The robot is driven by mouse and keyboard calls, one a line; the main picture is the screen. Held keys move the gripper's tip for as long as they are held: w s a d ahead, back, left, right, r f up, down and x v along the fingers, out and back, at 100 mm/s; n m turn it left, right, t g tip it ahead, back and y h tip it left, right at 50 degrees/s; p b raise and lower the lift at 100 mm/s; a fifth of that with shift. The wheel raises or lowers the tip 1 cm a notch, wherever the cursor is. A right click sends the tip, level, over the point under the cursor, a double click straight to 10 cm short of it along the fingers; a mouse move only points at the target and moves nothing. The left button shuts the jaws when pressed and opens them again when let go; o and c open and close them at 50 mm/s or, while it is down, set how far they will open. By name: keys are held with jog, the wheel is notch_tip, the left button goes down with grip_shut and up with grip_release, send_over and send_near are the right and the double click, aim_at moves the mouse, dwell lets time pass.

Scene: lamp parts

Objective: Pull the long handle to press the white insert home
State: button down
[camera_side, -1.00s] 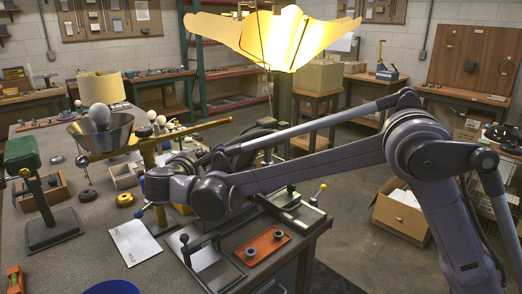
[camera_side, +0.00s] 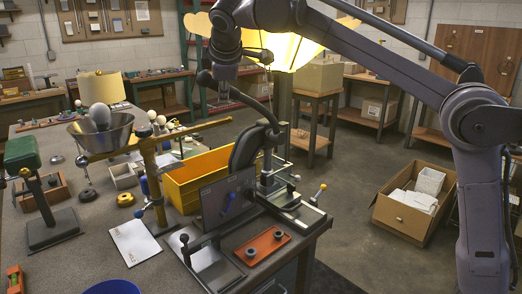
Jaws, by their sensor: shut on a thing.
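A dark lever press (camera_side: 268,165) stands near the right edge of the workbench. Its long dark handle (camera_side: 248,97) curves up and to the left from the press head. My gripper (camera_side: 222,77) is at the handle's upper left end, shut on it; the fingers are dark and hard to tell apart from the handle. The handle end is raised well above the bench. I cannot make out the white insert; it is too small or hidden at the press.
A yellow bin (camera_side: 184,184) stands behind a dark upright panel (camera_side: 228,200) left of the press. An orange tray (camera_side: 262,246) with dark round parts lies in front. A brass balance stand (camera_side: 152,165) with a metal bowl is to the left.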

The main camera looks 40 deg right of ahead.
jog(key=shift+d+r+y, duration=0.4)
jog(key=shift+d+r, duration=0.65)
jog(key=shift+d, duration=0.05)
jog(key=c, duration=1.1)
grip_release()
jog(key=shift+a, duration=0.1)
jog(key=shift+s+a+r, duration=0.1)
jog(key=shift+s+r, duration=0.1)
jog(key=shift+v, duration=5.65)
